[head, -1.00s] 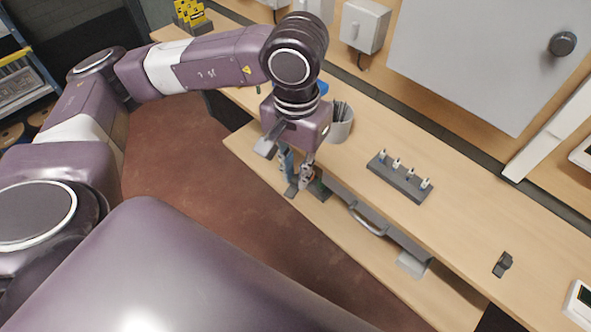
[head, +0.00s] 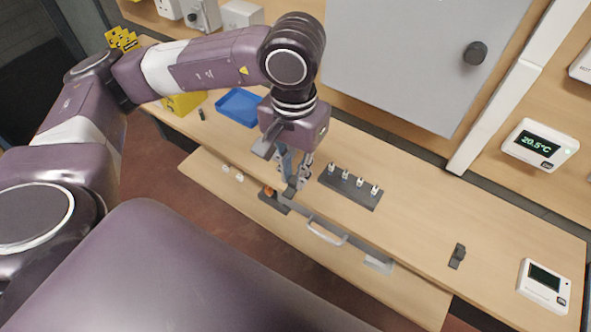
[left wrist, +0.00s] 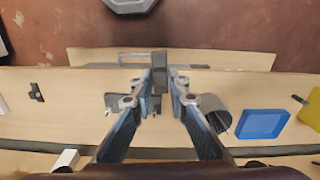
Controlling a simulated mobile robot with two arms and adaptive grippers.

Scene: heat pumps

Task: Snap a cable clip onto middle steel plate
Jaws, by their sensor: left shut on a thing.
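My left gripper (head: 292,186) points down over the front edge of the bench. It is shut on a small dark piece that looks like the cable clip (head: 289,194); the fingers hide much of it. In the left wrist view, the fingertips (left wrist: 166,77) close around a dark block, with the bench edge behind. Another black clip (head: 457,256) lies on the bench at the right. Below the front edge are a pale handle-like bar (head: 326,234) and a light grey plate (head: 379,264). I cannot tell which part is the middle steel plate. My right gripper is not in view.
A dark rack with several white-tipped pegs (head: 350,188) stands close right of the gripper. The left wrist view shows a grey cup (left wrist: 213,106) and a blue tray (left wrist: 262,124). A grey cabinet (head: 420,60) hangs behind. The bench top right of the rack is mostly clear.

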